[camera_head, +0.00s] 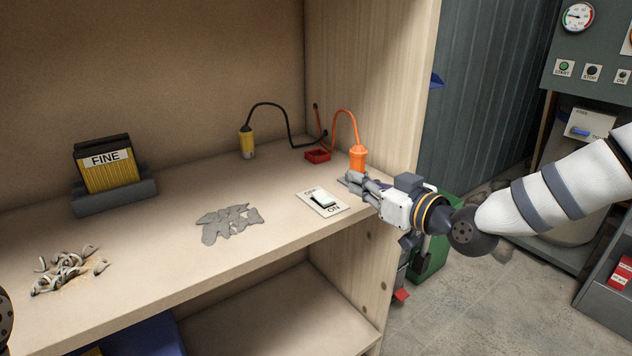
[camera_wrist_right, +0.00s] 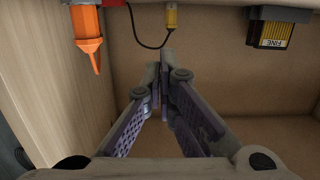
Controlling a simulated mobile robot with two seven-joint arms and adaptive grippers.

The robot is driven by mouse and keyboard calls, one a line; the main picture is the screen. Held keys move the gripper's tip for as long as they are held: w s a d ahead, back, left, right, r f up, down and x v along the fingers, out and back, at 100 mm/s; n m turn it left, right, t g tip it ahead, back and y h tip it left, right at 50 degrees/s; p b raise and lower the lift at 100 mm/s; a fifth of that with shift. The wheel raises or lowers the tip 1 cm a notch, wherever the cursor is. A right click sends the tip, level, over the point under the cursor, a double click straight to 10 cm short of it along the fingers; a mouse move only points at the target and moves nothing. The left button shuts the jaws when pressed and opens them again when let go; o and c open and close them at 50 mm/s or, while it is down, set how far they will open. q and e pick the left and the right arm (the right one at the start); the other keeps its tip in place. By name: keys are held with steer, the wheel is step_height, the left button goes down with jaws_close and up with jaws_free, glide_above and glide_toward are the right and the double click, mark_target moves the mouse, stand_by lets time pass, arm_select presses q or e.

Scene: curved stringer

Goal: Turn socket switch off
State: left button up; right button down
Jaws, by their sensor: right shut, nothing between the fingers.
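The socket switch (camera_head: 322,201) is a white rocker on a pale plate marked OFF and ON, lying on the wooden shelf near its right front edge. My right gripper (camera_head: 349,179) is just right of the switch plate in the head view, fingers pointing left. In the right wrist view its fingers (camera_wrist_right: 160,75) come together with nothing between them. The switch does not show in the right wrist view. Whether the gripper touches the plate cannot be told. At the far left edge of the head view only a dark bit of my left arm shows; its gripper is out of view.
An orange plug (camera_head: 358,158) stands behind my right gripper, near a red socket (camera_head: 317,155) and a yellow plug (camera_head: 247,144). Grey flakes (camera_head: 230,222), curled shavings (camera_head: 68,270) and a FINE block (camera_head: 107,170) lie further left. The wooden side wall (camera_head: 375,90) rises at right.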

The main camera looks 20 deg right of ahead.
arm_select(q)
steer(key=shift+s, duration=0.15)
arm_select(e)
steer(key=shift+s, duration=0.2)
steer(key=shift+w, duration=0.1)
steer(key=b, duration=0.2)
glide_above(327, 199)
steer(key=shift+s+d+f, duration=0.1)
steer(key=shift+s+f, duration=0.1)
steer(key=shift+f, duration=0.35)
steer(key=shift+s+d+f, duration=0.1)
steer(key=shift+s+f, duration=0.05)
steer(key=shift+f, duration=0.35)
steer(key=shift+w+a+f+b, duration=0.1)
steer(key=shift+w+f+b, duration=0.1)
steer(key=shift+f, duration=0.3)
steer(key=shift+w+a+f+b, duration=0.1)
steer(key=shift+w+f, duration=0.05)
steer(key=shift+f, duration=0.35)
arm_select(q)
steer(key=shift+g, duration=0.6)
steer(key=shift+s+f, duration=1.6)
steer(key=shift+f, duration=0.05)
arm_select(e)
steer(key=shift+f, duration=0.6)
